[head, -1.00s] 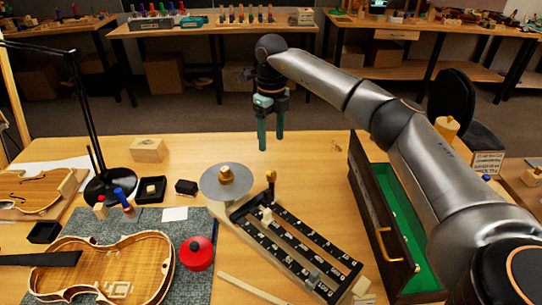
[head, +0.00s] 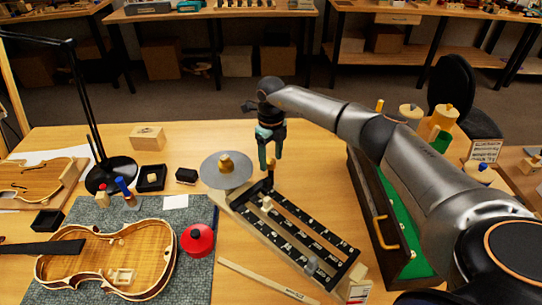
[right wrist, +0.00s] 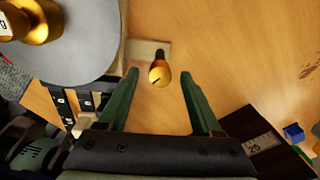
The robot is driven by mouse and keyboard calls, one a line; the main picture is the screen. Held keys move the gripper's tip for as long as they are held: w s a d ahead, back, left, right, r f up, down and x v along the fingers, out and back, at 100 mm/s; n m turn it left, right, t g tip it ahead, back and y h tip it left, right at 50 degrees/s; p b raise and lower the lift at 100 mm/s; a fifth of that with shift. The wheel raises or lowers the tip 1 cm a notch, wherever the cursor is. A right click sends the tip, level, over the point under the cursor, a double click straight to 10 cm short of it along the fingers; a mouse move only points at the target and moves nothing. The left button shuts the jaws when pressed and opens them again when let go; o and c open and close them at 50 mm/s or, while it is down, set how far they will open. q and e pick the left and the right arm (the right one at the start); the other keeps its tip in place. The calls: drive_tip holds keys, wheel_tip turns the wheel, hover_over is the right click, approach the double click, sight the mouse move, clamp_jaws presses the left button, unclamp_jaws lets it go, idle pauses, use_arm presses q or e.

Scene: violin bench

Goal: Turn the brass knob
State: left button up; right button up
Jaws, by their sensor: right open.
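A small brass knob (right wrist: 160,74) on a dark stem stands at the far end of the slotted black-and-wood device (head: 298,230). My right gripper (head: 269,164) is open above it, pointing down. In the right wrist view, the knob appears between the two green fingertips of the gripper (right wrist: 158,76), with a gap on each side. I see no contact. In the head view the fingers partly cover the knob. A larger brass piece (head: 226,164) sits on the round grey disc (head: 208,176), left of the gripper; it also shows in the right wrist view (right wrist: 32,18).
A green-lined case (head: 384,205) stands close on the right, below my arm. A black lamp (head: 110,175) stands at the left. The table behind the disc is clear.

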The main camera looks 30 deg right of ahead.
drive_tip(key=shift+f, duration=0.1)
drive_tip(key=shift+c, duration=0.3)
clamp_jaws()
